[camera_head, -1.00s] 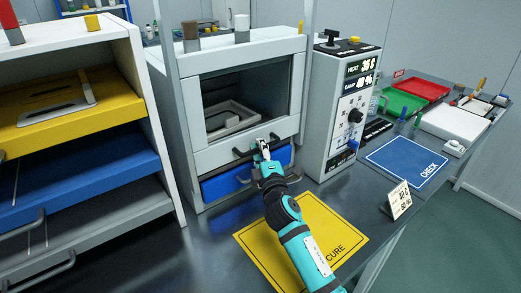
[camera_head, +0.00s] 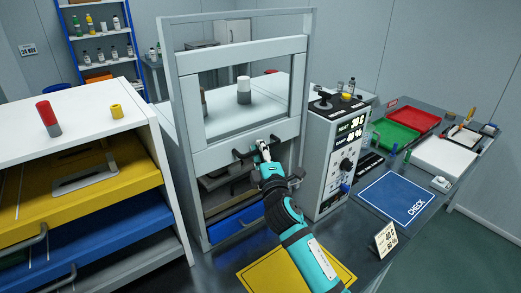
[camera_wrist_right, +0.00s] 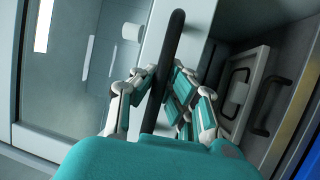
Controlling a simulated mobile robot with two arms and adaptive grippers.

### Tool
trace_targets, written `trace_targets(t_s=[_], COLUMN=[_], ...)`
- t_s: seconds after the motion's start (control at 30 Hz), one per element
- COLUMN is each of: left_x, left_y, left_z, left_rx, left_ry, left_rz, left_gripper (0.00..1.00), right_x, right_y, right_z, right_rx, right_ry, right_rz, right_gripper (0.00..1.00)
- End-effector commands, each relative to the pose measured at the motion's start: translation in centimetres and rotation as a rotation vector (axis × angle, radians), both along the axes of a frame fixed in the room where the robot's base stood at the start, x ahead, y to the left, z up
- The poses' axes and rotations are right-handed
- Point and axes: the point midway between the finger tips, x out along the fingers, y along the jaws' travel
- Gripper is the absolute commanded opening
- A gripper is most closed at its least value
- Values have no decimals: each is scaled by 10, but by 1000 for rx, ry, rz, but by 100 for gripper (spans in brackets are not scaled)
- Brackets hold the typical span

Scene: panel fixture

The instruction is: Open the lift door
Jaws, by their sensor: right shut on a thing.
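The lift door (camera_head: 215,154) is a pale grey frame with a clear window, on the front of the cabinet. It stands raised, with a dark opening (camera_head: 222,185) below its bottom rail. My right gripper (camera_head: 263,150) is shut on the dark bar handle (camera_head: 243,155) of that rail. In the right wrist view the black handle (camera_wrist_right: 172,50) runs between the fingers (camera_wrist_right: 157,88), which close around it from both sides. A grey framed tray (camera_wrist_right: 243,95) shows inside the opening. My left gripper is not in view.
A blue drawer (camera_head: 236,222) sits below the opening. A control box (camera_head: 335,160) with a lit display stands close to the right. A shelf unit with yellow (camera_head: 70,205) and blue drawers stands on the left. A yellow mat (camera_head: 262,277) lies in front.

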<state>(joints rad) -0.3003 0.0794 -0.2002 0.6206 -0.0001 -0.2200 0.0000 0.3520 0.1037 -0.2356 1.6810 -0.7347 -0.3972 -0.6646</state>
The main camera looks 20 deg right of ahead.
Motion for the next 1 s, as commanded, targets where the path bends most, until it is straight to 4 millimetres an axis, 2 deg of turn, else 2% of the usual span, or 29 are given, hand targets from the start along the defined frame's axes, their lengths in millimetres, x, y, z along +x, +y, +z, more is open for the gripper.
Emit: trace_targets(t_s=[0.2,0.23,0.3,0.37,0.67,0.77,1.0], left_x=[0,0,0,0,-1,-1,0], left_y=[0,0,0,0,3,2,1], left_z=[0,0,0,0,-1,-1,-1], left_rx=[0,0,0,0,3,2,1], left_ry=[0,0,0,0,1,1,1], left_rz=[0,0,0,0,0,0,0], left_gripper=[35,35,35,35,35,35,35], right_x=[0,0,0,0,-3,-13,-62], right_y=[0,0,0,0,0,1,3], right_z=[1,1,1,1,-1,-4,-12], right_rx=[-4,-4,-3,-3,-1,-1,-1], right_ry=[-4,-4,-3,-3,-1,1,1], right_rz=[0,0,-1,-1,0,0,1], right_gripper=[0,8,17,23,23,23,23])
